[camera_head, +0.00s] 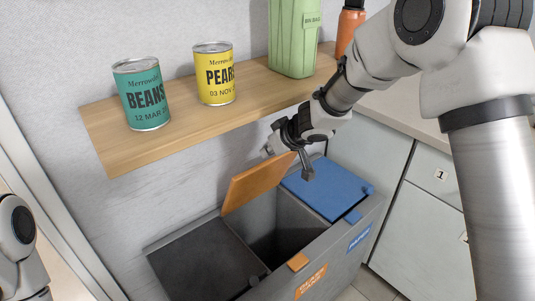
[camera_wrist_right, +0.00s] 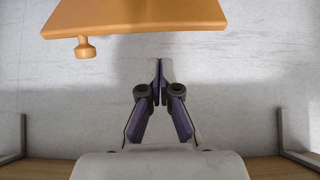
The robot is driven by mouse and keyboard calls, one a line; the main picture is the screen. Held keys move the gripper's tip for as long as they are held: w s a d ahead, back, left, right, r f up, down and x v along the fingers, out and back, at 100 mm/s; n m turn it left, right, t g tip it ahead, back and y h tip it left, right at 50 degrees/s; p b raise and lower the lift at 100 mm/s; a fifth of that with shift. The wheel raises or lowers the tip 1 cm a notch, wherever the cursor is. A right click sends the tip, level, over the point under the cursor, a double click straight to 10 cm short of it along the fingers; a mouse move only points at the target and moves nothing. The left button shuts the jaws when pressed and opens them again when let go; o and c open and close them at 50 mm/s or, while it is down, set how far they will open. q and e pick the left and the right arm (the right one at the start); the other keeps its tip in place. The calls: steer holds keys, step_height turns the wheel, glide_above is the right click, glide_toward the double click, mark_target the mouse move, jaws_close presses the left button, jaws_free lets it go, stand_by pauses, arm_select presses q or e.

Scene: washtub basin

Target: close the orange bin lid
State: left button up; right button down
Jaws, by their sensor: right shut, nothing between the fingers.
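The orange bin lid (camera_head: 258,183) stands raised and tilted up at the back of the middle compartment, which is open and dark inside. The lid also shows at the top of the right wrist view (camera_wrist_right: 140,14), with a knob on its edge. My right gripper (camera_head: 268,151) is by the lid's upper edge, below the shelf. In the right wrist view its fingers (camera_wrist_right: 159,62) are together and empty, with a gap in the picture between them and the lid. Contact cannot be told. My left gripper is out of view; only part of that arm shows at lower left.
A blue lid (camera_head: 328,187) lies shut to the right, and a dark grey lid (camera_head: 205,262) to the left. A wooden shelf (camera_head: 185,120) above holds a green can (camera_head: 142,94), a yellow can (camera_head: 214,74) and a green container (camera_head: 294,38). Cabinets (camera_head: 428,215) stand at right.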

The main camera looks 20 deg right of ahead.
steer(key=b, duration=0.1)
glide_above(258, 176)
steer(key=f, duration=0.5)
steer(key=shift+s+a+f, duration=0.1)
steer(key=shift+s+f, duration=0.05)
steer(key=shift+s, duration=0.2)
